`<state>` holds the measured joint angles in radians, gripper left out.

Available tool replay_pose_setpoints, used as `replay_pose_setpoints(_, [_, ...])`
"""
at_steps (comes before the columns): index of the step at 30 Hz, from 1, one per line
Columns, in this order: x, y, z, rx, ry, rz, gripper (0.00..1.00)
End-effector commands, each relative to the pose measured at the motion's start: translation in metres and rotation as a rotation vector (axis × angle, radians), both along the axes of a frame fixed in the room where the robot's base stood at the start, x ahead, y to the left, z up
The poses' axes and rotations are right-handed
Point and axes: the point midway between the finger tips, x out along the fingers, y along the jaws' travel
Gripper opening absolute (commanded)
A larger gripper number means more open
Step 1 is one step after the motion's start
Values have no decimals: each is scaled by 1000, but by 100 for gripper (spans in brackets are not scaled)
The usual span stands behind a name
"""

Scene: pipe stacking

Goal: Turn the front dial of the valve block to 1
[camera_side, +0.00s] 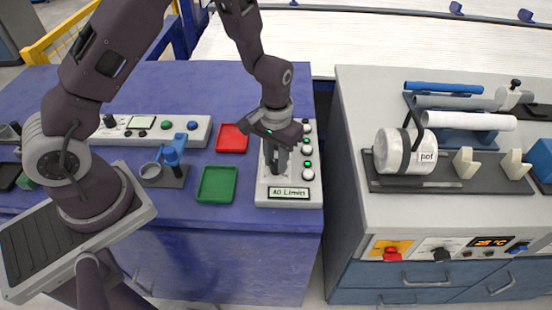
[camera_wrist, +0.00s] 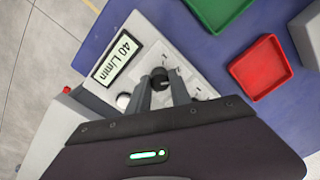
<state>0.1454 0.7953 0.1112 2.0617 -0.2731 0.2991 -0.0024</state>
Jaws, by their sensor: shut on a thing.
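The valve block (camera_side: 262,194) is a pale box with a display reading 40 L/min at its near end; in the wrist view its top (camera_wrist: 150,30) shows the same display. My gripper (camera_side: 277,166) points down over the middle of the block. In the wrist view my gripper (camera_wrist: 162,84) has its two fingers on either side of a black dial (camera_wrist: 160,74), the one nearest the display, and is shut on it. In the side view the fingers hide the dial.
White buttons and green lights (camera_side: 308,163) line the block's right side. A green tray (camera_side: 217,184) and a red tray (camera_side: 232,138) lie to its left. A blue stand (camera_side: 173,160) and a grey panel (camera_side: 180,124) are farther left. A grey bench with pipes (camera_side: 355,225) stands at right.

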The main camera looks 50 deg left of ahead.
Motion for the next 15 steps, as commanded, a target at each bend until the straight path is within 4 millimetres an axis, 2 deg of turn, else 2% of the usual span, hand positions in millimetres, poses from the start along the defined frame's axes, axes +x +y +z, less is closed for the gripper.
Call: replay_pose_setpoints(15, [2,-1,1,0,-5,488,0])
